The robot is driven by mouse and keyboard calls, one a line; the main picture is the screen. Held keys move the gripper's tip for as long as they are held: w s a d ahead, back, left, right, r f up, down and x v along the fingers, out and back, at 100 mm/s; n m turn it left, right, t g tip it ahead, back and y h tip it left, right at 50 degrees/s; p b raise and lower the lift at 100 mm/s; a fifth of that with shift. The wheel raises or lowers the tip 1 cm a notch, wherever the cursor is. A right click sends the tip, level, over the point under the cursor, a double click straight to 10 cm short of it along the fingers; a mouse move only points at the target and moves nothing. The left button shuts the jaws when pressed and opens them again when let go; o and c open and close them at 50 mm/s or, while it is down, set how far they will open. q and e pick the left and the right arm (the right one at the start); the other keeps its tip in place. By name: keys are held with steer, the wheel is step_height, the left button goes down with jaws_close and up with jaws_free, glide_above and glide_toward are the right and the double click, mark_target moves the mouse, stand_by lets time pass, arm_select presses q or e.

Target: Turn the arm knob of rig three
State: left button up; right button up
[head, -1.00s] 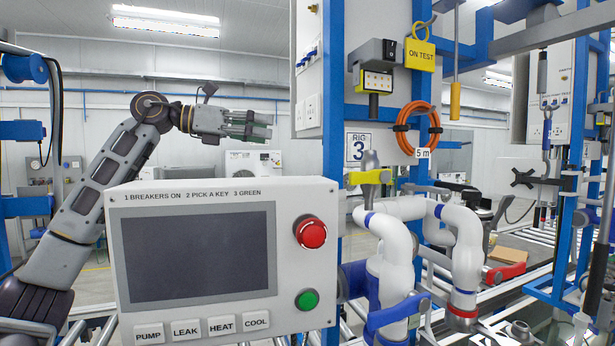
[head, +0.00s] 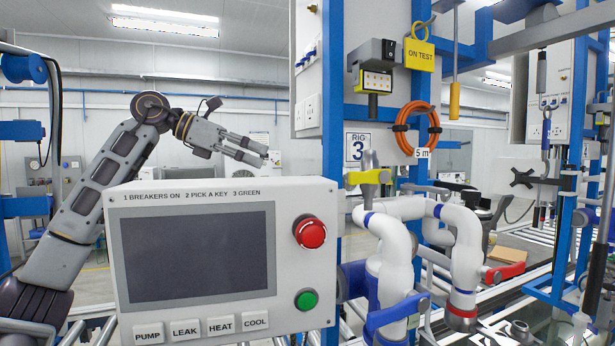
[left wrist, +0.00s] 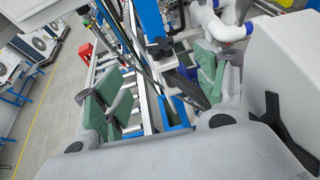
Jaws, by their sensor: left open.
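A black knob-like part (left wrist: 160,48) shows beyond my fingers in the left wrist view. My left gripper (head: 250,152) is raised above and behind the panel, left of the post, its fingers pointing right and slightly down. In the left wrist view its green-padded fingers (left wrist: 150,88) are apart with nothing between them. My right gripper is out of view.
The panel carries a red button (head: 310,233), a green button (head: 306,300) and several labelled keys. White pipes (head: 392,250) with blue bands stand right of the post. An orange hose coil (head: 417,132) and a yellow "ON TEST" tag (head: 419,54) hang above them.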

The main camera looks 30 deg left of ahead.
arm_select(q)
steer(key=p+x, duration=0.1)
steer(key=x, duration=1.1)
steer(key=shift+x, duration=0.85)
steer(key=shift+w, duration=0.1)
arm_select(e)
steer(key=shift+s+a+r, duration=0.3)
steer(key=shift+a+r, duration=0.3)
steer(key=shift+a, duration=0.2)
arm_select(q)
steer(key=c, duration=1)
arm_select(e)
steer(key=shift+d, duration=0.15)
